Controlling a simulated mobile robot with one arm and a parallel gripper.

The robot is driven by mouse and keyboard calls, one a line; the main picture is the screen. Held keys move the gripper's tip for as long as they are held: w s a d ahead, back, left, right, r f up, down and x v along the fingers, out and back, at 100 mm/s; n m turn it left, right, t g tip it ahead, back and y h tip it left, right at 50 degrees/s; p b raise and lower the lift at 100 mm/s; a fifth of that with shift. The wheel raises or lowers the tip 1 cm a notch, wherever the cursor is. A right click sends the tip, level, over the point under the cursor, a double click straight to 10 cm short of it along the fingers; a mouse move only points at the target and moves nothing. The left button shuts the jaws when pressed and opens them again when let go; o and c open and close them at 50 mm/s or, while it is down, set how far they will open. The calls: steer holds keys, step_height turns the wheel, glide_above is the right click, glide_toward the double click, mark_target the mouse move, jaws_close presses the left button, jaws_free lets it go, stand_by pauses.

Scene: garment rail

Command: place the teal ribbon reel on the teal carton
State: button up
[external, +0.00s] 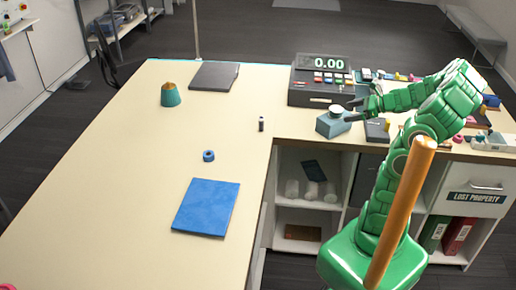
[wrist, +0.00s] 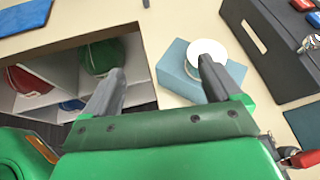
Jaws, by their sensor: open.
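The teal carton (external: 328,127) stands on the right-hand counter in front of the till; it also shows in the wrist view (wrist: 178,75). A round piece with a white top (external: 338,111) rests on the carton and looks like the reel; in the wrist view its white disc (wrist: 205,48) shows, but no teal ribbon can be made out. My gripper (wrist: 160,72) is open. One finger overlaps the disc in the wrist view and the other lies left of the carton. In the external view my gripper (external: 354,110) is at the carton's right; contact cannot be told.
The till (external: 318,85) stands behind the carton, and a dark flat item (external: 377,131) lies to its right.

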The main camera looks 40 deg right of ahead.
steer(key=s+a+n+g, duration=0.35)
steer(key=a+n, duration=0.35)
steer(key=a, duration=0.5)
steer(key=s+a+n+g, duration=0.3)
steer(key=a+n+g, duration=0.3)
steer(key=a, duration=0.5)
steer(key=s+a+r+n+g+h, duration=0.1)
steer(key=s+n+h, duration=0.2)
steer(key=s+n, duration=0.4)
steer(key=s+a+n+g+h, duration=0.2)
steer(key=s+n+h, duration=0.1)
steer(key=s+n, duration=0.5)
steer(key=shift+s+r+h, duration=0.35)
steer(key=shift+s+h, duration=0.05)
steer(key=shift+s, duration=0.25)
